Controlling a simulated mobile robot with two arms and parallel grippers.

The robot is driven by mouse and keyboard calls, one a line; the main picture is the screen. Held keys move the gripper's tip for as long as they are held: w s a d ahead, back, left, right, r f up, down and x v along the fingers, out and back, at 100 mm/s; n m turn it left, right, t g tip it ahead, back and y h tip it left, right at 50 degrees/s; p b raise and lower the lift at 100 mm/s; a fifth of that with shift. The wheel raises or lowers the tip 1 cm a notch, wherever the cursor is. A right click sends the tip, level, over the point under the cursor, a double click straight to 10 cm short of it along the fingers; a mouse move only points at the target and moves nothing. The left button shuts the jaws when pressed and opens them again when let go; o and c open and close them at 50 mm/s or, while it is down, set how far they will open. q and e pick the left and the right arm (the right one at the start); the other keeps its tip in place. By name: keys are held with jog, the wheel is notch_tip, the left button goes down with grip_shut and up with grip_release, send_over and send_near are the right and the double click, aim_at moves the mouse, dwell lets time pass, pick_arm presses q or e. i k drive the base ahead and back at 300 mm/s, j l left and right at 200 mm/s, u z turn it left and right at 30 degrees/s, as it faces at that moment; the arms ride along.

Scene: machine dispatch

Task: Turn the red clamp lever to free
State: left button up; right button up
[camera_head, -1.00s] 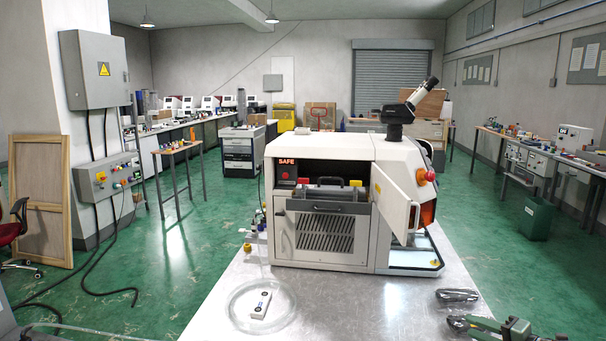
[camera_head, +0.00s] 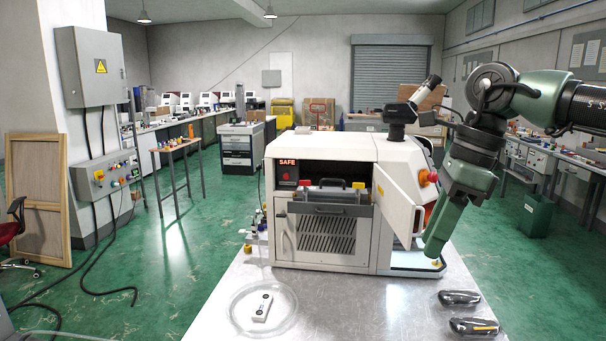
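The white machine (camera_head: 322,149) stands on the metal table, with a lit SAFE sign (camera_head: 287,162) at its front opening. A small red part (camera_head: 304,183) shows at the left of the opening, above the grey handle bar; it may be the red clamp lever, but it is too small to be sure. My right gripper (camera_head: 436,250) points down at the right of the machine, just beyond its half-open side door (camera_head: 397,197). Its fingers overlap from this side, so their opening is hidden. I see nothing held in it. My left gripper is out of view.
A yellow part (camera_head: 358,184) sits at the opening's right. A red round knob (camera_head: 431,176) is on the machine's right side, near my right arm.

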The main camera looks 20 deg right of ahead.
aim_at(304, 183)
jog(key=i, duration=1.9)
